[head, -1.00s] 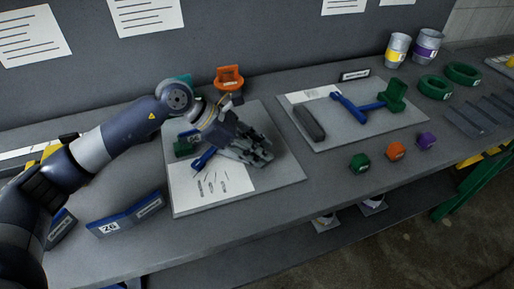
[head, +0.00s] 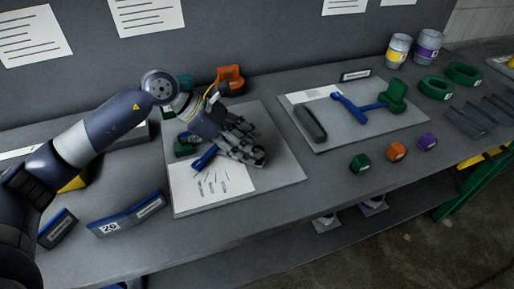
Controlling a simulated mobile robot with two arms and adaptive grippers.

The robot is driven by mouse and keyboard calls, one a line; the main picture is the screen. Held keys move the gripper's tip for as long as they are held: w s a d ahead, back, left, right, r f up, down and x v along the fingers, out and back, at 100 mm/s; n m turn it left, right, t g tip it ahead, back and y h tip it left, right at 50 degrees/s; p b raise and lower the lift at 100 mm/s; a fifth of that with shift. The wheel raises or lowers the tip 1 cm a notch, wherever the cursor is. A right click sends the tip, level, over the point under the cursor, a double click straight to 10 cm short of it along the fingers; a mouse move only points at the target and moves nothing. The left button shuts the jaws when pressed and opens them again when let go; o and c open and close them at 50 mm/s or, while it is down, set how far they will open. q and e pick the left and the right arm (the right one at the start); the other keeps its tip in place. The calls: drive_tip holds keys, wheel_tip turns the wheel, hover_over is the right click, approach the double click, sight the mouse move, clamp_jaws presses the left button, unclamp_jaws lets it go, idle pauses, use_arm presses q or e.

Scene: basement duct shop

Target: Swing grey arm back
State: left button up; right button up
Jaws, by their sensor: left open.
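My left gripper (head: 254,146) is open over the left grey board (head: 285,170), its fingers pointing right and down. It covers much of the fixture there. A short blue piece (head: 204,157) and a green block (head: 184,149) show beside it. No grey arm can be made out on this board; the gripper may hide it. On the right board (head: 352,139), a dark grey bar (head: 310,124) lies at the left, apart from a blue bar (head: 349,107) that joins a green block (head: 395,94). My right gripper is not in view.
An orange block (head: 230,78) stands behind the left board. Green, orange and purple small blocks (head: 397,151) sit along the front edge at right. Blue holder 26 (head: 125,218) stands at front left. Two cans (head: 428,45) and green rings (head: 464,74) are at far right.

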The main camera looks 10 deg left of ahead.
use_arm(q)
drive_tip(key=v, duration=0.8)
drive_tip(key=shift+a+r, duration=0.15)
drive_tip(key=shift+a, duration=0.1)
drive_tip(key=shift+s, duration=0.1)
